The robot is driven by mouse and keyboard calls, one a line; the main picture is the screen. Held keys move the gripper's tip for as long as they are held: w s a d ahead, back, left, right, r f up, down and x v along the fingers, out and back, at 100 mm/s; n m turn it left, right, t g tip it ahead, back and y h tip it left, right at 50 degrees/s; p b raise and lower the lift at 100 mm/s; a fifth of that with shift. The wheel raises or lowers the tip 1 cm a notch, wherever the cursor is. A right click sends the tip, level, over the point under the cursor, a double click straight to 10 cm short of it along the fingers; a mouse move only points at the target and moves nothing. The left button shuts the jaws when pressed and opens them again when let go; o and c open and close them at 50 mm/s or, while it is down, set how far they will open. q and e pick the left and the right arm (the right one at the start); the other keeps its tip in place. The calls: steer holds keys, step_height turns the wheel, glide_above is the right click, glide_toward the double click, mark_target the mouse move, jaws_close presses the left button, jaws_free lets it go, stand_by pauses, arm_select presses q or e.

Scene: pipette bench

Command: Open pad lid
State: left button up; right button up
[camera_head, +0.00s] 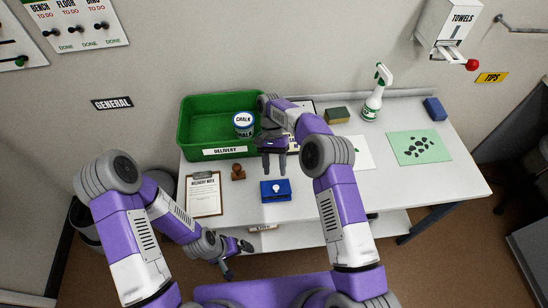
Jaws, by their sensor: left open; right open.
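The pad (276,195) is a small blue box with a whitish round knob on top, on the white bench near its front edge. Its lid looks shut. My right gripper (274,168) is open and empty, with its fingers pointing down just behind the pad, apart from it in the picture. My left gripper (236,257) is open and low, in front of the bench's front edge, away from the pad.
A green delivery bin (190,131) holding a chalk tub (244,122) stands behind. A stamp (238,173) and a delivery note clipboard (204,196) lie left of the pad. A sponge (337,115), spray bottle (375,95) and green mat (436,139) are further right.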

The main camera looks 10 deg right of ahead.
steer(key=shift+v, duration=2.1)
steer(key=shift+r, duration=0.1)
